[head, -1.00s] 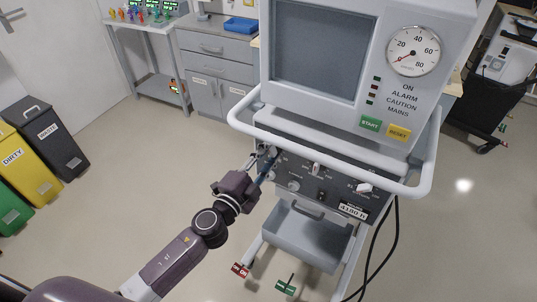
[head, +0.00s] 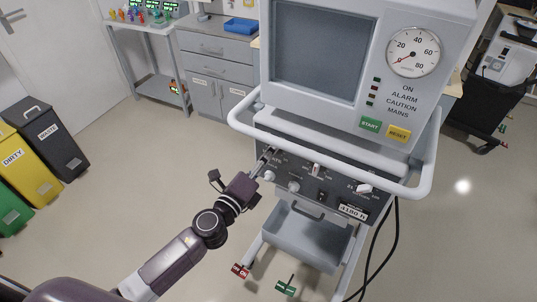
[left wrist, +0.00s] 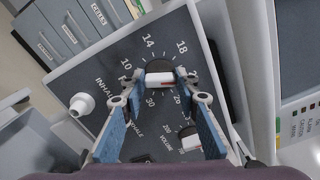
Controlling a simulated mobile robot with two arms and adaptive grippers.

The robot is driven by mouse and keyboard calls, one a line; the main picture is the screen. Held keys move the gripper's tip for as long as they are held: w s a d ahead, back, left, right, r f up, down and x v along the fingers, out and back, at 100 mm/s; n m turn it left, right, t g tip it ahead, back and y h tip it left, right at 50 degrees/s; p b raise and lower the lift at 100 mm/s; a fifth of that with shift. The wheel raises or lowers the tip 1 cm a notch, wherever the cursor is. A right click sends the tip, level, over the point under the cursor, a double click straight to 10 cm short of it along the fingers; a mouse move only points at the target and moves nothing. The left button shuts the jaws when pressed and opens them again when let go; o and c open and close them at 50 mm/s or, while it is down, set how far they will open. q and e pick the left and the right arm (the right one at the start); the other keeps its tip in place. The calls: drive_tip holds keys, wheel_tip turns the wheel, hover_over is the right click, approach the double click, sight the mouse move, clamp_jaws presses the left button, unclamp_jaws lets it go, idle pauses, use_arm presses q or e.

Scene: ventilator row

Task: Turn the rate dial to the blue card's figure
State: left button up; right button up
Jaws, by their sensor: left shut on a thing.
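The rate dial (left wrist: 159,79) is a pale bar-shaped knob with a red mark, ringed by figures such as 10, 14, 18 and 30 on the ventilator's dark lower panel (left wrist: 105,75). My left gripper (left wrist: 160,82) is shut on this dial, one fingertip at each end of the bar. In the head view my left gripper (head: 266,160) reaches the panel's upper left and hides the dial. The dial's exact setting is hard to read. I see no blue card in these views. My right gripper is not in view.
The ventilator's pale handrail (head: 330,162) runs in front and above. A grey tray (head: 300,240) hangs below. Open floor lies to the left.

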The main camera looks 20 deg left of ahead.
use_arm(q)
drive_tip(key=shift+m, duration=0.4)
drive_tip(key=o, duration=1.1)
drive_tip(key=shift+o, duration=0.2)
drive_tip(key=shift+s, duration=0.1)
drive_tip(key=v, duration=1.2)
